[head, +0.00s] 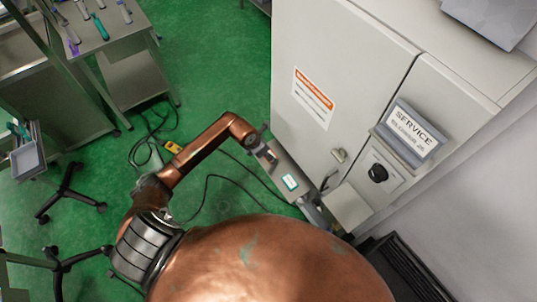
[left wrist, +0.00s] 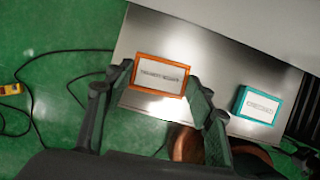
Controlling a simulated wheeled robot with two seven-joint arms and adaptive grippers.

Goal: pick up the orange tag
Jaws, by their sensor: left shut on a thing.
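The orange tag (left wrist: 160,75), an orange frame around a white printed label, is between the fingertips of my left gripper (left wrist: 159,78) in the left wrist view. One finger is at each of its short ends, and the gripper is shut on it. The tag is over a grey metal shelf, and I cannot tell if it still touches it.
A teal tag (left wrist: 257,105) lies on the shelf to the right; it also shows in the head view (head: 290,182). A grey cabinet (head: 345,75) with a SERVICE sign (head: 412,130) stands behind the shelf. Cables and a yellow box (head: 173,147) lie on the green floor.

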